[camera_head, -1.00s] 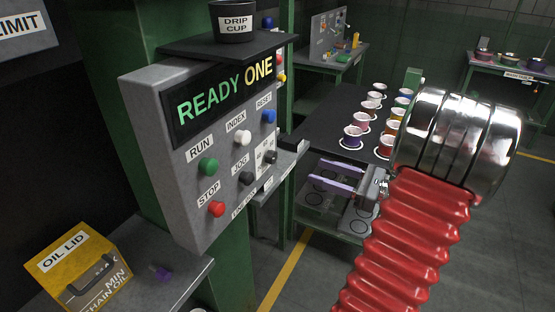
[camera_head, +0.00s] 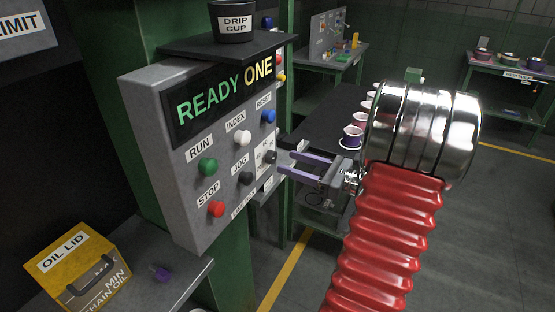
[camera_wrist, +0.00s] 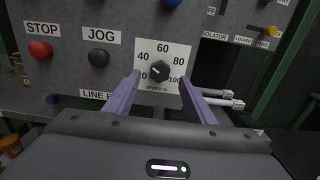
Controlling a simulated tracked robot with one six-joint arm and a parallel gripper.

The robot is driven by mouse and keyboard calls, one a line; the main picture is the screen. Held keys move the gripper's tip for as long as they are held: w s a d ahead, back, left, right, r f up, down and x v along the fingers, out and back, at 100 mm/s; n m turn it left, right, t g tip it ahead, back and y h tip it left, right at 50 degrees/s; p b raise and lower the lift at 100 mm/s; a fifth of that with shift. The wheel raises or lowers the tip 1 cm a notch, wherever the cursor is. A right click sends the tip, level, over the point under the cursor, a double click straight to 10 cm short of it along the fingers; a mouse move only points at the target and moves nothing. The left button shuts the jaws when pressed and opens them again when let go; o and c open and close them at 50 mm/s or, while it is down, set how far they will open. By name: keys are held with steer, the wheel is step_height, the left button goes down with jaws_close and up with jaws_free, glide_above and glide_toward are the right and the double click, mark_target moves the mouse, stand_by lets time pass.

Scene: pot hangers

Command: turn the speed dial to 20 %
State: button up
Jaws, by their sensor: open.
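The speed dial (camera_wrist: 160,72) is a dark knob on a white scale plate marked from 20 to 100, low on the grey control panel (camera_wrist: 70,68). A small pale mark shows on the knob, left of its middle; its exact reading is too small to tell. In the head view the dial (camera_head: 270,157) is at the panel's right side. My gripper (camera_head: 287,161) is open, with its two purple fingers pointing at the dial from the right. In the wrist view the fingertips (camera_wrist: 160,78) stand left and right of the knob, apart from it. Contact cannot be seen.
Close to the dial are the black JOG button (camera_head: 246,178) and white INDEX button (camera_head: 242,138). The red STOP button (camera_head: 216,209) is lower left. The drip cup (camera_head: 233,22) stands on a shelf above the panel. Paint-filled cups (camera_head: 352,137) stand on a dark table behind.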

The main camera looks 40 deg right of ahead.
mark_target(274, 158)
steer(key=shift+x, duration=2.6)
steer(key=shift+c, duration=0.6)
steer(key=c, duration=0.9)
